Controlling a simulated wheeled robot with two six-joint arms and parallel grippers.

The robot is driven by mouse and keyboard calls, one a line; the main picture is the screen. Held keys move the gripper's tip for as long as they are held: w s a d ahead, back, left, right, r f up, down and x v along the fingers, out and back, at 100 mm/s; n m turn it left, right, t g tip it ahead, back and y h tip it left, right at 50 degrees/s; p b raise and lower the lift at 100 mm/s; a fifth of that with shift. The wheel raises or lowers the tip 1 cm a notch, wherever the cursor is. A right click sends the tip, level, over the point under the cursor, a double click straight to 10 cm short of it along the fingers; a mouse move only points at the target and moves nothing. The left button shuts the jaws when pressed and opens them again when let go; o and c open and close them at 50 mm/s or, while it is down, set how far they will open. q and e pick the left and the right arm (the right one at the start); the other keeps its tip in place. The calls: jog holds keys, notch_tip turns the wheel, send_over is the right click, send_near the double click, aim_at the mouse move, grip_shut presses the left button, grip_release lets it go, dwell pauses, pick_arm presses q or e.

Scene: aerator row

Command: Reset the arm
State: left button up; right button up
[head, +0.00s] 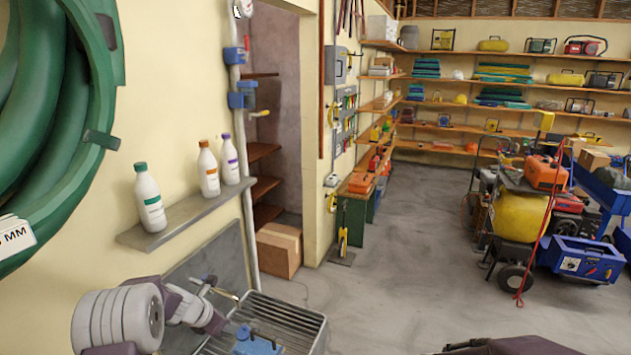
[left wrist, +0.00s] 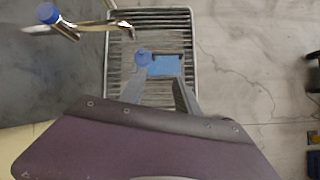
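My left arm comes in low at the left in the head view, and its gripper (head: 228,326) is over a metal grate (head: 310,322) below a brass-coloured tap (head: 224,293). In the left wrist view the two grey fingers of the left gripper (left wrist: 160,86) stand apart with nothing visible between them. A blue block (left wrist: 165,66) and a round blue piece (left wrist: 142,57) show beyond the fingertips, over the grate (left wrist: 190,28). The blue block also shows in the head view (head: 256,344). I cannot tell whether the fingers touch them. My right gripper is not in view.
A wall shelf (head: 190,215) with three white bottles stands above the tap. A green hose reel (head: 60,120) fills the upper left. A cardboard box (head: 279,250) lies beyond the grate. A yellow-tanked machine (head: 520,215) and blue toolbox (head: 582,260) stand right; floor between is clear.

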pick_arm(q)
jog(key=s+d+r+m+g, duration=0.1)
jog(key=s+d+r+m, duration=0.4)
jog(key=s, duration=0.3)
jog(key=s+d+r+m+g, duration=0.1)
jog(key=s+d+r+m, duration=0.1)
jog(key=s+d+m, duration=0.45)
jog(key=s+a+f+m+g+y, duration=0.1)
jog(key=s+a+f+m, duration=0.1)
jog(key=s+m, duration=0.5)
jog(key=s+a+f+m+g+y, duration=0.1)
jog(key=s+a+f+m+g, duration=0.1)
jog(key=s+m, duration=0.6)
jog(key=shift+s+m, duration=0.15)
jog(key=shift+m, duration=0.8)
jog(key=shift+s+r, duration=0.1)
jog(key=shift+s, duration=0.05)
